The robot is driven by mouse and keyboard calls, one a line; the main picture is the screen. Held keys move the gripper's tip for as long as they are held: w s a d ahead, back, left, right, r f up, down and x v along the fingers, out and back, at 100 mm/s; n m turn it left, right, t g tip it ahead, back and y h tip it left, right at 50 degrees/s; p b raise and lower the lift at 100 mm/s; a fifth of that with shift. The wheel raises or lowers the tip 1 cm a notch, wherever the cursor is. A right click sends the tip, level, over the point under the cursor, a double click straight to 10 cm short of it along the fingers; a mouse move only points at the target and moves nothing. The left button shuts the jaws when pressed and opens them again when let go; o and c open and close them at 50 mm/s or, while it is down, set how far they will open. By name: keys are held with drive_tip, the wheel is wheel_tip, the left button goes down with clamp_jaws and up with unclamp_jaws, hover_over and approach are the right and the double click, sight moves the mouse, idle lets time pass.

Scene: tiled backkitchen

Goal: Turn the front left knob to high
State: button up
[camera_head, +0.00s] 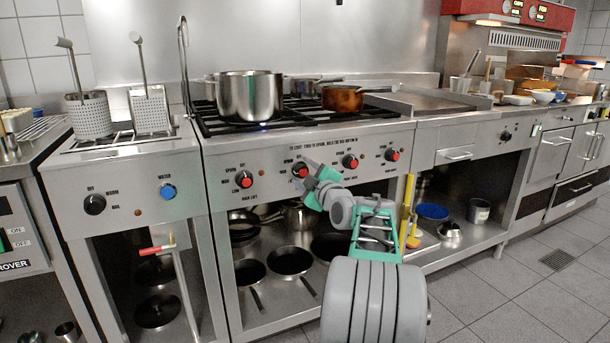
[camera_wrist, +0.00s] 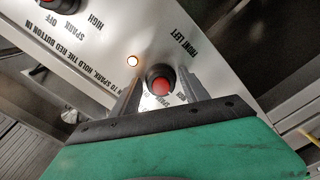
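The front left knob (camera_wrist: 160,84) is black with a red button and has the label "FRONT LEFT" beside it in the wrist view. In the head view it is the second red-centred knob (camera_head: 300,169) from the left on the stove panel. My gripper (camera_wrist: 155,90) has one finger on each side of this knob. A gap shows between the left finger and the knob; whether the right finger touches it I cannot tell. In the head view my gripper (camera_head: 312,176) reaches the panel from the lower right. The knob's pointer setting is not readable.
Other red-centred knobs flank it: one to the left (camera_head: 244,179) and two to the right (camera_head: 350,161). A steel pot (camera_head: 250,96) and a copper pan (camera_head: 343,98) stand on the burners. Pans (camera_head: 290,260) lie on the shelf below.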

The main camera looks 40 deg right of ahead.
drive_tip(key=shift+o, duration=0.5)
drive_tip(key=shift+s, duration=0.1)
drive_tip(key=p+v, duration=0.1)
drive_tip(key=v, duration=0.6)
drive_tip(key=shift+s+a+p, duration=0.2)
drive_tip(key=shift+s+p, duration=0.1)
